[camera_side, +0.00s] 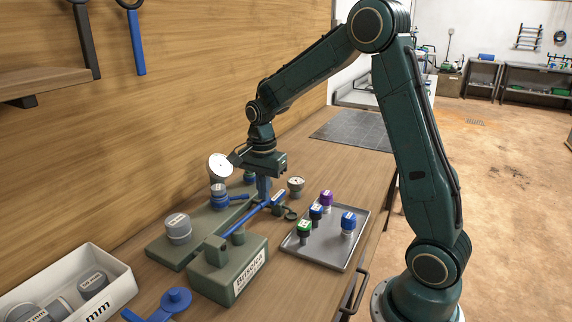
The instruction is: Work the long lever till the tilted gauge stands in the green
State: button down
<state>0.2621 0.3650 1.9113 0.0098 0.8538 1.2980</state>
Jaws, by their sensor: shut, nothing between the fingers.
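The long lever (254,215) is a blue bar that runs up and right from a grey-green labelled box (228,276) on the bench. The tilted gauge (221,167) has a white round face and leans on a blue-collared fitting at the back of the manifold plate. Its needle and any green band are too small to read. My gripper (263,195) is shut and points down at the lever's far half, with nothing seen between its fingers. Its tips are very near the bar; I cannot tell whether they touch it. My gripper body hides part of the fittings behind.
A second small gauge (296,183) stands right of my gripper. A grey tray (327,253) holds several colour-capped fittings. A white bin (118,279) of grey parts is front left, near a loose blue-handled piece (174,300). A wooden wall (150,130) rises behind.

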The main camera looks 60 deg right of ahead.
jog(key=shift+s+d+f, duration=0.15)
jog(key=shift+f, duration=0.25)
notch_tip(320, 180, up, 15)
jog(key=shift+d, duration=0.35)
jog(key=shift+w+a, duration=0.1)
jog(key=shift+w, duration=0.15)
dwell(0.8)
notch_tip(320, 180, up, 5)
jog(key=h, duration=0.3)
send_over(254, 209)
jog(key=shift+r, duration=0.15)
dwell(0.5)
jog(key=shift+f, duration=0.25)
dwell(0.4)
jog(key=shift+x, duration=6.8)
